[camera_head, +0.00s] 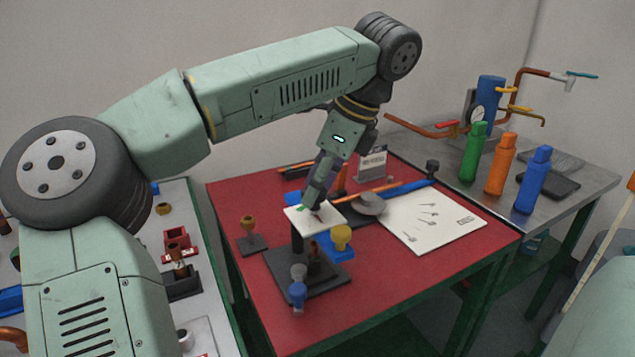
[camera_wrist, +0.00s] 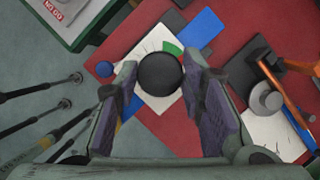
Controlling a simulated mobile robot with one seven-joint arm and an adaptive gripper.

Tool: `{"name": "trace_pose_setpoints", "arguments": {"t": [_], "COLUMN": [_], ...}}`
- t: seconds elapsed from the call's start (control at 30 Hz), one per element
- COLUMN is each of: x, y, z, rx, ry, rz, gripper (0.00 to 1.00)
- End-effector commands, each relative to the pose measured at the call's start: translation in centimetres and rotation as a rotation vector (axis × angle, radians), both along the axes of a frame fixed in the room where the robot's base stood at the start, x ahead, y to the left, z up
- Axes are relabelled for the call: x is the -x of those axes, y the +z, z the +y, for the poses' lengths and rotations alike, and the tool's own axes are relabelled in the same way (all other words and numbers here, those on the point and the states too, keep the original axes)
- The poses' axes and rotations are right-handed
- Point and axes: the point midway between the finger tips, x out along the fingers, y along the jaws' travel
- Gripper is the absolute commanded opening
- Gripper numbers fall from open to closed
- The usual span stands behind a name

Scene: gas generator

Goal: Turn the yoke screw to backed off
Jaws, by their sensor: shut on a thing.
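The yoke screw shows in the wrist view as a dark round knob (camera_wrist: 160,73) between my two fingers. My gripper (camera_head: 313,196) points down over a white plate (camera_head: 298,222) with a green mark, and it hides the knob in the head view. In the wrist view my gripper (camera_wrist: 159,82) has one finger on each side of the knob and is shut on it. The white plate with a green arc (camera_wrist: 172,48) lies behind the knob. The plate stands above a dark base (camera_head: 325,283) on the red table. The knob's turn angle cannot be read.
A yellow knob (camera_head: 341,236) on a blue part and a blue knob (camera_head: 297,292) stand close by. A hammer (camera_wrist: 272,72) and a printed sheet (camera_head: 437,219) lie right. Green, orange and blue bottles (camera_head: 533,182) stand farther right.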

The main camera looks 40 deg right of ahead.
Motion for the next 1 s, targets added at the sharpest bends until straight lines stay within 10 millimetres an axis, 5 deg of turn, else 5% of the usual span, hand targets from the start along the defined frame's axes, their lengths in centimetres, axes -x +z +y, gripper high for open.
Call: {"name": "trace_pose_setpoints", "arguments": {"t": [0.27, 0.3, 0.57, 1.0], "x": [-0.04, -0.04, -0.02, 0.03], "y": [0.0, 0.0, 0.0, -0.13], "z": [0.02, 0.02, 0.01, 0.06], "rx": [0.001, 0.001, 0.0, 0.001], "ry": [0.002, 0.002, 0.0, -0.059], "rz": [0.0, 0.0, 0.0, -0.001], "gripper": [0.08, 0.38, 0.55, 0.56]}}
